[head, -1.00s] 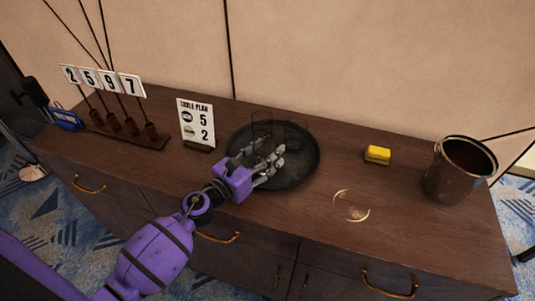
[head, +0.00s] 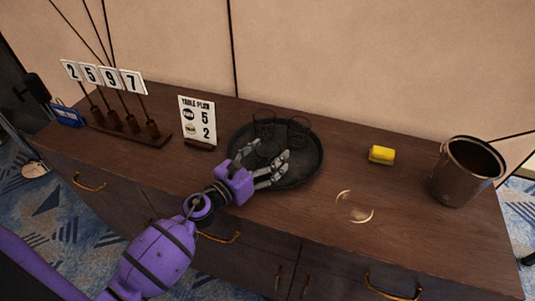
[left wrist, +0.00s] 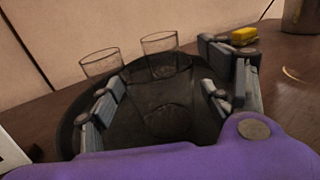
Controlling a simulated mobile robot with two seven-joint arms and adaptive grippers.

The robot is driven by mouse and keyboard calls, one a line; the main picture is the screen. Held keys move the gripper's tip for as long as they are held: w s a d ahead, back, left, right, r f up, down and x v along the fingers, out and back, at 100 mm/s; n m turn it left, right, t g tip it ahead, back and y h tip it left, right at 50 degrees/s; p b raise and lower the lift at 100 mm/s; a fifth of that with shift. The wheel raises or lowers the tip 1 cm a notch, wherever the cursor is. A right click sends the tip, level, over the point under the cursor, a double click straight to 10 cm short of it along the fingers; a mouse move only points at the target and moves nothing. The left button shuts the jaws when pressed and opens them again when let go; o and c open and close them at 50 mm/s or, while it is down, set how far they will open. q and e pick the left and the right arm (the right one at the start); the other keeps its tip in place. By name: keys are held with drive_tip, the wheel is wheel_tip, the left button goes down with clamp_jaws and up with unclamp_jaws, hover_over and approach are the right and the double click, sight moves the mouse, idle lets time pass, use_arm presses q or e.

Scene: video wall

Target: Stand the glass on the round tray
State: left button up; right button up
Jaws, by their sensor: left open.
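The round dark tray (head: 312,172) lies on the wooden cabinet top. It also shows in the left wrist view (left wrist: 68,130). Two clear glasses stand upright near its far rim, a left one (left wrist: 102,66) and a right one (left wrist: 160,52). Faint outlines between my fingers look like a third clear glass (left wrist: 168,115), upright over the tray; its base contact is hard to make out. My left gripper (head: 266,164) is open over the near part of the tray, its fingers spread to either side of that faint glass. My right gripper is not in view.
A table plan card (head: 198,121) stands just left of the tray. A number stand (head: 128,128) is farther left. A yellow block (head: 381,155) and a metal bucket (head: 466,172) are to the right. Pale curved marks (head: 355,208) lie on bare wood.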

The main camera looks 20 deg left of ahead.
sight(259, 162)
use_arm(q)
drive_tip(key=shift+r, duration=0.35)
drive_tip(key=v, duration=0.2)
drive_tip(key=b+v, duration=0.1)
drive_tip(key=v, duration=0.1)
drive_tip(key=f+v, duration=0.1)
drive_tip(key=v, duration=0.1)
drive_tip(key=shift+s, duration=0.15)
drive_tip(key=b+v, duration=0.2)
drive_tip(key=v, duration=0.3)
drive_tip(key=shift+s+a+r, duration=0.1)
drive_tip(key=shift+s+r, duration=0.05)
drive_tip(key=shift+r, duration=0.05)
drive_tip(key=shift+s+a+r, duration=0.15)
drive_tip(key=shift+s+r, duration=0.05)
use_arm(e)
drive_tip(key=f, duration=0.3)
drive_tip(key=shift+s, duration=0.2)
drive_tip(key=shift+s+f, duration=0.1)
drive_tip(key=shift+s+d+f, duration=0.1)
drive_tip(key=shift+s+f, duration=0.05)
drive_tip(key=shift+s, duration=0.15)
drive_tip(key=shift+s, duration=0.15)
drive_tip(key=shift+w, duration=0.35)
